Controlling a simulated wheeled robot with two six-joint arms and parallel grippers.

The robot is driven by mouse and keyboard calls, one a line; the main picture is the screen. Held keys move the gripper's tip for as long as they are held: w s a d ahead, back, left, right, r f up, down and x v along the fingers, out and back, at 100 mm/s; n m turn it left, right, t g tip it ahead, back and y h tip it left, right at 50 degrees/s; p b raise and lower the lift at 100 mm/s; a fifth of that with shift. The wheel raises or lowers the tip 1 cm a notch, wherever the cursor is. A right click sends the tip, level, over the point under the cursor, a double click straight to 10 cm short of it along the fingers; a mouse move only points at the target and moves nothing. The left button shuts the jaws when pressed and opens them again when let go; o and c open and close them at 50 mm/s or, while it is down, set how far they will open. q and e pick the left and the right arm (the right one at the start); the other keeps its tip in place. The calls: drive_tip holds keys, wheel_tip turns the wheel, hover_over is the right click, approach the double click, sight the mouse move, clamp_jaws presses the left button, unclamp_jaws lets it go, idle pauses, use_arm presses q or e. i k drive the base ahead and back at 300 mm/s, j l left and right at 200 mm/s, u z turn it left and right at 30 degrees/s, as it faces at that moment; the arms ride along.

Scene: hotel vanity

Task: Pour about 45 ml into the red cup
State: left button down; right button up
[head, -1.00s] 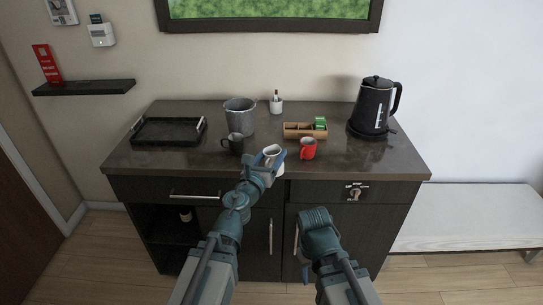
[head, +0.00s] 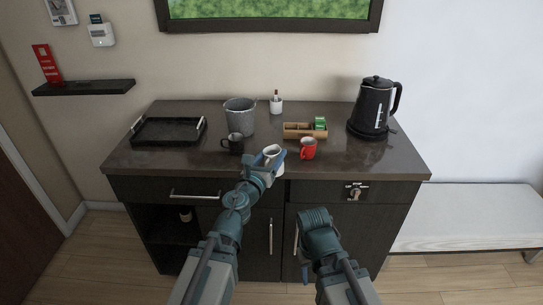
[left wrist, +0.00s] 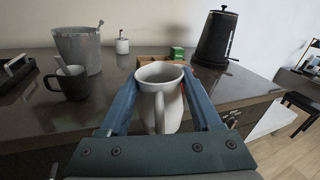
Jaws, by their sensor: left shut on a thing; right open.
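My left gripper (head: 273,158) is shut on a white cup (head: 271,151), held upright at the front edge of the counter. The white cup also shows between the fingers in the left wrist view (left wrist: 160,92); what it contains cannot be made out. The red cup (head: 308,149) stands on the counter just right of the white cup, apart from it. In the left wrist view it is mostly hidden behind the right-hand finger. My right gripper (head: 305,272) is low in front of the cabinet, away from the cups, open and empty.
A dark mug (head: 234,143) and a grey bucket (head: 239,117) stand to the left. A black tray (head: 168,142) lies further left. A wooden box (head: 297,131) is behind the red cup. A black kettle (head: 370,106) stands at the right. The counter's front right is clear.

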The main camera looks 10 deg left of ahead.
sight(307, 152)
drive_tip(key=i+l+z, duration=0.2)
drive_tip(key=z, duration=0.25)
drive_tip(key=i+l+z, duration=0.1)
drive_tip(key=i+z, duration=0.3)
drive_tip(key=k, duration=0.1)
